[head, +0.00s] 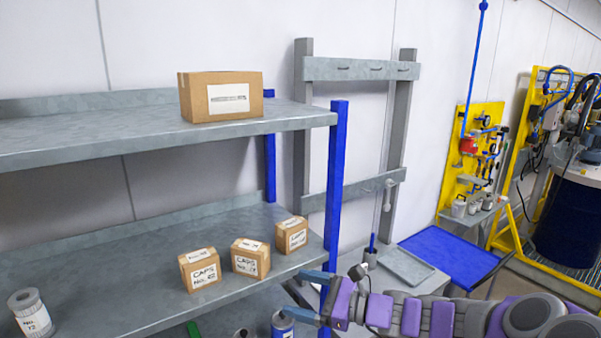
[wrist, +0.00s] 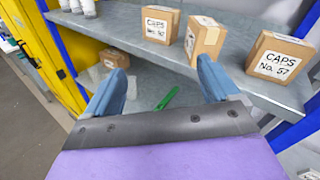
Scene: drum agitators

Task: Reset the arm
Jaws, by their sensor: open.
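My gripper (head: 298,294) reaches in from the right in the head view, beside the front edge of the grey shelf unit (head: 150,310). Its two blue-grey fingers are spread apart, with nothing between them. In the wrist view my gripper (wrist: 158,82) points at the shelf, and its fingers frame part of the shelf front and the space below. My purple and grey arm stretches back to the lower right in the head view.
Small CAPS boxes (head: 250,258) stand on the middle shelf, with a larger box (head: 222,96) above. A labelled roll (head: 31,314) stands at left. A blue post (head: 335,180) rises close to my gripper. A blue-topped can (head: 282,325) is just below it. A grey bench (head: 430,282) lies behind my arm.

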